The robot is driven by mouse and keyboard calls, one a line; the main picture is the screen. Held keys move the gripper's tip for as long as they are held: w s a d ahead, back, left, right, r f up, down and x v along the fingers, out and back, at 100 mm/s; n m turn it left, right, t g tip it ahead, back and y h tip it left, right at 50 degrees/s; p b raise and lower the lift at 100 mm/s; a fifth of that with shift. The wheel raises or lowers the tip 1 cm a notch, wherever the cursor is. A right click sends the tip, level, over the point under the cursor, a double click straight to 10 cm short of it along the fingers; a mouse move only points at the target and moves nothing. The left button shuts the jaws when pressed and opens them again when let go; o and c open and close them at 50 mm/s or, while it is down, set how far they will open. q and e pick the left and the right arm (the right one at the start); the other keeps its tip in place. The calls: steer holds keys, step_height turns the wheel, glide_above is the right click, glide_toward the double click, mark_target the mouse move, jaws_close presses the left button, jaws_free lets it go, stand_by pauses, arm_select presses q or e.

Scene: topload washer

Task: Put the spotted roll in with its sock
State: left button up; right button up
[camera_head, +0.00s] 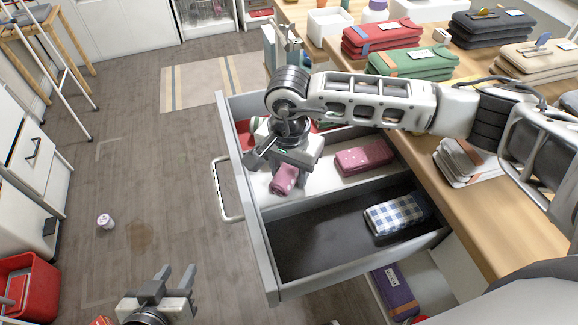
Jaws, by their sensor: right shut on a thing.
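A pink spotted roll (284,179) is at the jaws of my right gripper (281,164), which is shut on it over the left part of the open drawer's middle compartment (318,172). I cannot tell whether the roll touches the compartment floor. A flatter pink spotted folded piece (364,157) lies in the right part of this compartment, apart from the held roll. My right arm hides part of the far compartment. My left gripper (175,280) is open and empty over the floor at the lower left.
The front compartment (318,243) holds a blue checked roll (396,214) at its right. A red item (243,134) shows in the far compartment. Folded stacks, one green (412,62), stand on the wooden counter. A small white cup (105,221) lies on the floor.

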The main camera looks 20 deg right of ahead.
mark_target(289, 167)
steer(key=shift+f+b, duration=0.3)
steer(key=shift+b, duration=0.1)
steer(key=o, duration=1)
steer(key=shift+r, duration=0.25)
steer(key=shift+r+p, duration=0.25)
steer(key=shift+p, duration=0.2)
step_height(289, 167, up, 10)
steer(key=shift+r+b, duration=0.25)
steer(key=shift+b, duration=0.4)
arm_select(q)
steer(key=shift+w+d+f, duration=0.1)
arm_select(e)
steer(key=shift+r, duration=0.55)
steer(key=shift+r, duration=0.1)
